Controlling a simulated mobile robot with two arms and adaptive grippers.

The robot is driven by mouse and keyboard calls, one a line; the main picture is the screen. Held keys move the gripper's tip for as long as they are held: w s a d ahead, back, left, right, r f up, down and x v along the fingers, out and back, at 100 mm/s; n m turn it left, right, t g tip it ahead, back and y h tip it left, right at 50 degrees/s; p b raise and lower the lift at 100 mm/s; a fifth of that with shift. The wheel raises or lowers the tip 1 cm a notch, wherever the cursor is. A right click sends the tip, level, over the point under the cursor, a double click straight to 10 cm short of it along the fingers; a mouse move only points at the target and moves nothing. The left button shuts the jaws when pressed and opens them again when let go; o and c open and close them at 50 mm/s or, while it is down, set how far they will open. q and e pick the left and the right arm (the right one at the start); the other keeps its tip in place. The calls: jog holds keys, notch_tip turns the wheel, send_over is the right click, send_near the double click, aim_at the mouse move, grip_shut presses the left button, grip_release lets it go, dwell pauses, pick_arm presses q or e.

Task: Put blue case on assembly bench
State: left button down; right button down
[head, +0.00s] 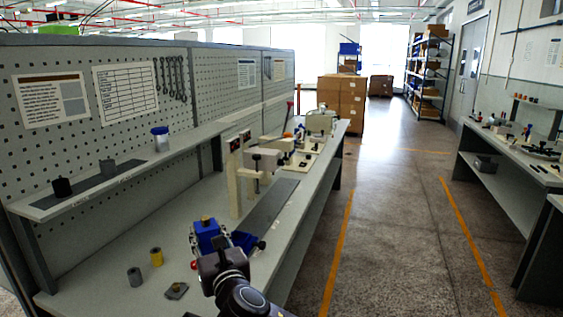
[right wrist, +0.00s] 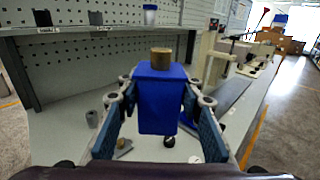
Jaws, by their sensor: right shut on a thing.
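The blue case (head: 207,229) is a box with a brass-coloured round piece on its top. It also shows in the middle of the right wrist view (right wrist: 160,104), upright between the two finger pads. My right gripper (head: 222,243) is shut on it, over the near part of the assembly bench (head: 95,268). Whether the case's underside touches the bench top is hard to tell. Part of the case is hidden by my gripper in the head view. My left gripper is not in view.
A grey cylinder (head: 134,277), a yellow cylinder (head: 156,256) and a small flat grey piece (head: 176,291) lie left of the gripper. A beige press-like fixture (head: 255,170) stands beyond it. A shelf (head: 120,170) runs along the pegboard. Bench top between shelf and case is mostly clear.

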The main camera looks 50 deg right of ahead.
jog(key=shift+w+d+r, duration=0.2)
jog(key=shift+r, duration=0.05)
notch_tip(320, 180, down, 16)
jog(key=b, duration=0.3)
jog(key=shift+f+b, duration=0.7)
jog(key=shift+f, duration=1.35)
jog(key=c, duration=1.6)
grip_release()
jog(key=shift+f, duration=0.1)
jog(key=b+v, duration=0.1)
jog(key=v, duration=0.9)
jog(key=shift+s+a, duration=0.2)
jog(key=shift+s, duration=0.15)
jog(key=shift+s+a, duration=0.25)
jog(key=shift+s, duration=0.35)
